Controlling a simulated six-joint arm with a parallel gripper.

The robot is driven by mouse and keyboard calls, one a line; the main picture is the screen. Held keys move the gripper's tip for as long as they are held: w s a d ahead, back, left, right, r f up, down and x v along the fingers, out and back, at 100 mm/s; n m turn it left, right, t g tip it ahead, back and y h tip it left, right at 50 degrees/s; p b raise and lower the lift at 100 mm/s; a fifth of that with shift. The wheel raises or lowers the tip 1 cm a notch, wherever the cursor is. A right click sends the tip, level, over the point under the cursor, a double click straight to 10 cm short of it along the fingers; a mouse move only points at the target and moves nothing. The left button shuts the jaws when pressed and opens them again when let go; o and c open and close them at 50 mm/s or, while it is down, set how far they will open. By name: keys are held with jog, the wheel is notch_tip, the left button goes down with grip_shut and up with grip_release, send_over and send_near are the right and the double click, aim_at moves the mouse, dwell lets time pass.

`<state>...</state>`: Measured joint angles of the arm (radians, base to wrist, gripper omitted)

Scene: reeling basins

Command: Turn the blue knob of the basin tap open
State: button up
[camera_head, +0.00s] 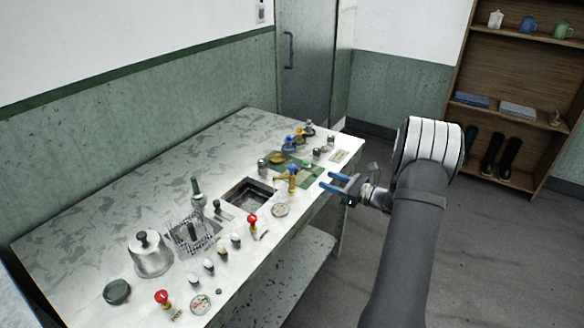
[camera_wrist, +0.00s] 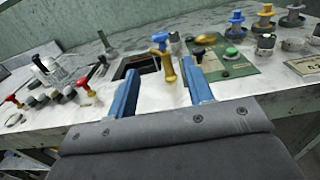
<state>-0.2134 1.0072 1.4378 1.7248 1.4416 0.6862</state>
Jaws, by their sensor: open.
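The basin tap (camera_head: 281,179) is a brass spout at the right edge of the small dark sunken basin (camera_head: 262,186), with a blue knob (camera_head: 292,168) on top. In the wrist view the brass tap body (camera_wrist: 168,66) stands upright with its blue knob (camera_wrist: 160,39) above it. My gripper (camera_head: 332,182) has two blue fingers, open and empty, to the right of the tap in the head view. In the wrist view my gripper (camera_wrist: 158,80) points at the tap, which shows beyond and between the fingertips. The fingers appear apart from the tap.
Red-knobbed valves (camera_head: 252,222) stand along the front edge. A wire basket (camera_head: 194,235) and a metal pot (camera_head: 150,256) are on the left. Floor is clear around my arm.

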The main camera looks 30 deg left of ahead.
aim_at(292, 166)
jog(key=a, duration=1.5)
jog(key=shift+s, duration=0.1)
jog(key=c, duration=0.9)
